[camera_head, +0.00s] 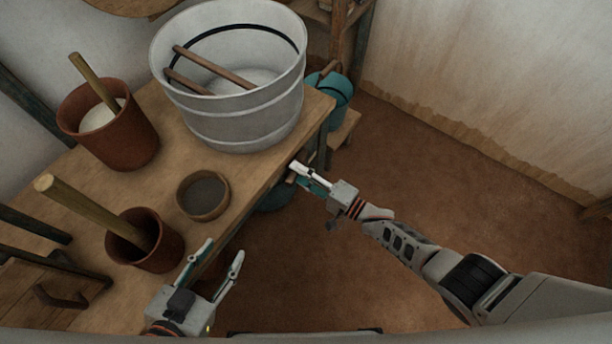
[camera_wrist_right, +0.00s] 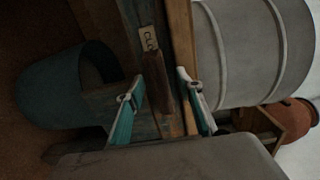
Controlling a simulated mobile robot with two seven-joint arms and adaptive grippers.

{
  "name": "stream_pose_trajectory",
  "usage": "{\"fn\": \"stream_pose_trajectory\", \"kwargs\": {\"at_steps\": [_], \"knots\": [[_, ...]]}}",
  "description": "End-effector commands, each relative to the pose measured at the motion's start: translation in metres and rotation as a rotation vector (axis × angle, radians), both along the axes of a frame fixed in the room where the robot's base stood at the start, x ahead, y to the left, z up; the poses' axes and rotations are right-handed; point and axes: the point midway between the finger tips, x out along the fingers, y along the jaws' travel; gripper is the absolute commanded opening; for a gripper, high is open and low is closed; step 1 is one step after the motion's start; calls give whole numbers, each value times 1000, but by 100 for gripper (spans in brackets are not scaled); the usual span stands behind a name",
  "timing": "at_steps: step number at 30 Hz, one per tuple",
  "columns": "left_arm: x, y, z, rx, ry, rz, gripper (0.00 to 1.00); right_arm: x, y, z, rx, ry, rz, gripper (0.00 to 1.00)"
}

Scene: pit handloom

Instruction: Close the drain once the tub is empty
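The pale grey tub (camera_head: 240,120) stands on the wooden bench, with two wooden sticks (camera_head: 214,68) leaning inside. Its floor looks pale; I cannot tell whether liquid is left. A brown wooden handle (camera_wrist_right: 158,82) sits at the bench's side below the tub, beside a small label (camera_wrist_right: 148,38) reading "CLO", the rest cut off. My right gripper (camera_head: 302,176) is at the bench's front edge. In the right wrist view its fingers (camera_wrist_right: 160,106) are apart, one on each side of the handle, with gaps showing. My left gripper (camera_head: 222,262) is open and empty by the bench's near edge. The drain outlet is hidden.
On the bench (camera_head: 150,190) are a clay pot (camera_head: 122,140) with white contents and a stick, a small bowl (camera_head: 203,195) and another pot (camera_head: 150,250) with a stick. A teal bucket (camera_head: 337,88) stands behind. The floor at right is clear.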

Motion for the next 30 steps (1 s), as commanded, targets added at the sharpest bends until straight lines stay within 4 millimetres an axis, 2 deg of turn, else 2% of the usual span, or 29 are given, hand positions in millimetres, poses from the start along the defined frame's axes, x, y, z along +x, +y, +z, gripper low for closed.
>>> {"fn": "stream_pose_trajectory", "kwargs": {"at_steps": [8,15,21,30], "knots": [[-3,0,-2,2,7,-4,40,-14,-19,-2,-1,1,-1,36],[-4,0,-3,3,9,-5,40,-43,-59,-3,-3,3,0,36],[-4,0,-3,3,9,-5,40,-62,-85,-3,-1,3,0,36],[-4,0,-3,3,9,-5,40,-71,-98,-3,-1,2,0,36]]}}
